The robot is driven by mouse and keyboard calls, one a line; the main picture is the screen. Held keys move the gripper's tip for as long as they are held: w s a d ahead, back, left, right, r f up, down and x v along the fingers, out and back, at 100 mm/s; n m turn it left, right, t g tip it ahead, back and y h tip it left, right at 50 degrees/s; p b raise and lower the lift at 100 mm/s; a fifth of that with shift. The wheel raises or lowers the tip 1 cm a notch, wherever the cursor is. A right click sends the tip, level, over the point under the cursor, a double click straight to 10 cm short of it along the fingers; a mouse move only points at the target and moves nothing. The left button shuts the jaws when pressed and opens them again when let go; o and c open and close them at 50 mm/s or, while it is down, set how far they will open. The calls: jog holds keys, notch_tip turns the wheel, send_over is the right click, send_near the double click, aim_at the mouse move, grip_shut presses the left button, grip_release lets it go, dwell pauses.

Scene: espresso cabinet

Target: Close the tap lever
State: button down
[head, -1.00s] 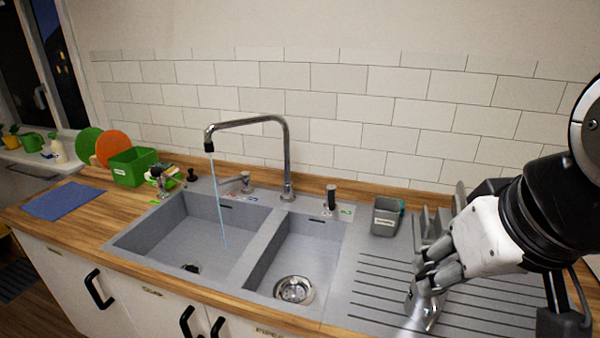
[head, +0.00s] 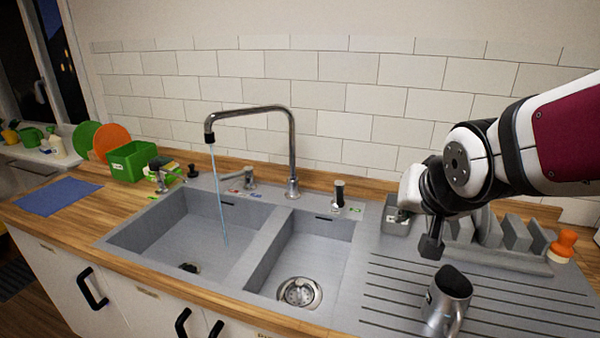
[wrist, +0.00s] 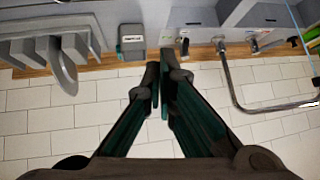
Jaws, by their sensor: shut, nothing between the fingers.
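The chrome tap (head: 292,150) stands behind the double sink, and a thin water stream (head: 219,200) falls from its spout into the left basin. The tap lever (head: 248,178) is a small metal handle just left of the tap's base, pointing left. In the wrist view the tap (wrist: 232,88) and lever (wrist: 255,44) appear at the right. My gripper (wrist: 161,76) is shut and empty, apart from the lever. In the head view it is over the right side of the counter, its fingers mostly hidden by my wrist.
A black-topped dispenser (head: 339,194) stands between tap and gripper. A grey caddy (head: 391,222) is beside my gripper; a metal jug (head: 446,302) stands on the drainboard (head: 510,300). A dish rack (head: 515,235) is at right.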

jog(key=w+f+m+t+y+b, duration=0.1)
jog(key=w+f+m+t+b, duration=0.1)
jog(key=w+f, duration=0.45)
jog(key=w+f+m+t+b, duration=0.1)
jog(key=w+f+m+b, duration=0.2)
jog(key=w, duration=0.6)
jog(key=m+t+y+b, duration=0.1)
jog(key=m+t+b, duration=0.3)
jog(key=b, duration=0.1)
send_near(340, 193)
jog(key=s+d, duration=0.1)
jog(key=s, duration=0.1)
jog(key=s+d+f, duration=0.1)
jog(key=s+d, duration=0.1)
jog(key=shift+s+d+f, duration=0.1)
jog(key=shift+s+d, duration=0.15)
jog(key=shift+s, duration=0.15)
jog(key=shift+w+d+f+m+t+b, duration=0.25)
jog(key=shift+f+m+t+b, duration=0.1)
jog(key=shift+m+t, duration=0.35)
jog(key=shift+w+r+y, duration=0.1)
jog(key=shift+w+y, duration=0.2)
jog(key=shift+w, duration=0.2)
jog(key=w, duration=0.9)
jog(key=shift+a+f, duration=0.2)
jog(key=shift+a, duration=0.2)
jog(key=a, duration=0.1)
jog(key=a+b, duration=0.1)
jog(key=a, duration=0.1)
jog(key=shift+s, duration=0.25)
